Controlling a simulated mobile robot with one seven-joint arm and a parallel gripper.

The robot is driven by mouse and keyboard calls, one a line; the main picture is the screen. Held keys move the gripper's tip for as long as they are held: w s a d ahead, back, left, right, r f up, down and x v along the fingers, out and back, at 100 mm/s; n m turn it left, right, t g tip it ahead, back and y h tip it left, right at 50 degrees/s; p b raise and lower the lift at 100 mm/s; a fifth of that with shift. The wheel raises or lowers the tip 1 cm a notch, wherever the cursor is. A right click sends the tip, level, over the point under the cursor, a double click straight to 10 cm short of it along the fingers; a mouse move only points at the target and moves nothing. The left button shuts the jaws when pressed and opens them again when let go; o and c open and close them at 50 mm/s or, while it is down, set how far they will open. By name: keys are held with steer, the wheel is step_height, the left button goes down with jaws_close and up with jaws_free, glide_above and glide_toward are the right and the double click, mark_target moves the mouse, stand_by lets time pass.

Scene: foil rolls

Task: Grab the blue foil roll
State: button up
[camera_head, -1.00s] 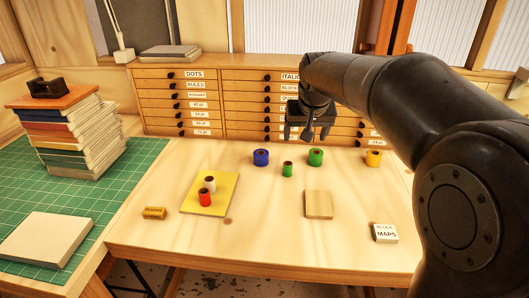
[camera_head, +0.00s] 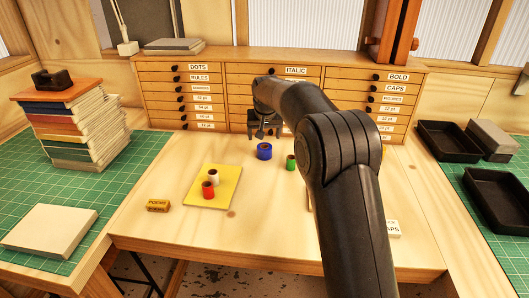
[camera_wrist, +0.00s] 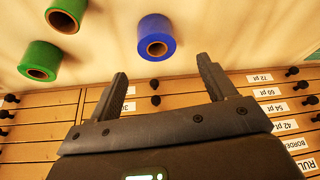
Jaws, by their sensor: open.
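The blue foil roll (camera_head: 264,151) stands upright on the wooden table near the drawer cabinet. My gripper (camera_head: 263,132) is open and empty, above and slightly behind the roll in the head view. In the wrist view the blue roll (camera_wrist: 156,38) lies ahead of the fingertips, roughly between their lines and a little left of centre. The open gripper's fingers (camera_wrist: 161,68) do not touch it.
A small green roll (camera_head: 290,162) stands right of the blue one; a larger green roll (camera_wrist: 66,14) shows beside it in the wrist view. A yellow pad (camera_head: 226,190) holds red and white rolls. The drawer cabinet (camera_head: 222,104) is close behind.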

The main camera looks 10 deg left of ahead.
mark_target(265, 147)
steer(key=shift+x, duration=1.2)
steer(key=x, duration=0.5)
steer(key=shift+s+d+f, duration=0.2)
steer(key=shift+d+f, duration=0.05)
steer(key=shift+f, duration=0.05)
steer(key=c, duration=1)
steer(key=shift+c, duration=0.5)
steer(key=shift+r, duration=0.2)
